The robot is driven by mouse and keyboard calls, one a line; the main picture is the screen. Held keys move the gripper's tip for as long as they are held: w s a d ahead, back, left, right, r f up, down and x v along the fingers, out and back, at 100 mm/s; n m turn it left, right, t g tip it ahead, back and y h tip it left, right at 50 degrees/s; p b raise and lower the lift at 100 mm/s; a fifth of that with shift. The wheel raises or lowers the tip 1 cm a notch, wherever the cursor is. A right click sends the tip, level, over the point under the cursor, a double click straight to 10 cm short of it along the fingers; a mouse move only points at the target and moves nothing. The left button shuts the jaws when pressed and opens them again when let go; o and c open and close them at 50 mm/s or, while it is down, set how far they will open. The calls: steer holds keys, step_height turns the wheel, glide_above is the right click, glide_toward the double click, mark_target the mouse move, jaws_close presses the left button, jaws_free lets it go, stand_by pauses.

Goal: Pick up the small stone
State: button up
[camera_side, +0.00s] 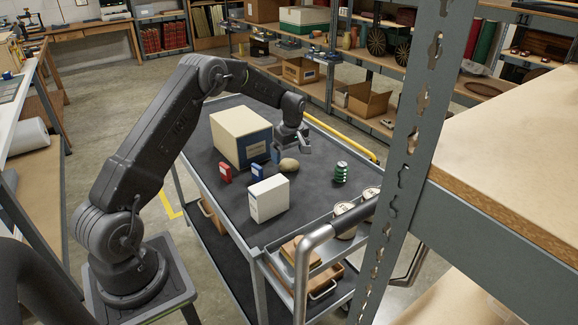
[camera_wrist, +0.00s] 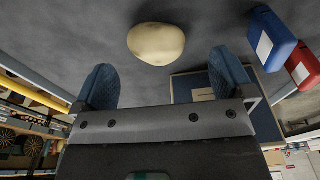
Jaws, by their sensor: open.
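The small stone (camera_side: 289,165) is tan and rounded and lies on the dark top of the trolley (camera_side: 305,200). In the wrist view the stone (camera_wrist: 156,43) is at the upper middle, beyond the fingertips and roughly between their lines. My gripper (camera_side: 291,146) is above the trolley, just behind the stone in the side view. In the wrist view my gripper (camera_wrist: 160,82) has its two blue-padded fingers apart, with nothing between them. The stone looks apart from both fingers, though the exact gap cannot be told.
A large cream and blue box (camera_side: 240,138) stands left of my gripper. A red box (camera_side: 225,172) and a blue box (camera_side: 257,171) stand left of the stone. A white box (camera_side: 268,198) stands in front. A green ribbed object (camera_side: 341,172) stands right, with clear mat between.

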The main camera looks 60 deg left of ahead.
mark_target(290, 161)
steer(key=shift+w+a+f, duration=0.1)
steer(key=shift+a+f, duration=0.15)
steer(key=shift+f, duration=0.9)
steer(key=shift+w+a+f, duration=0.1)
steer(key=shift+a+f, duration=0.1)
steer(key=shift+f, duration=0.95)
steer(key=c, duration=1.1)
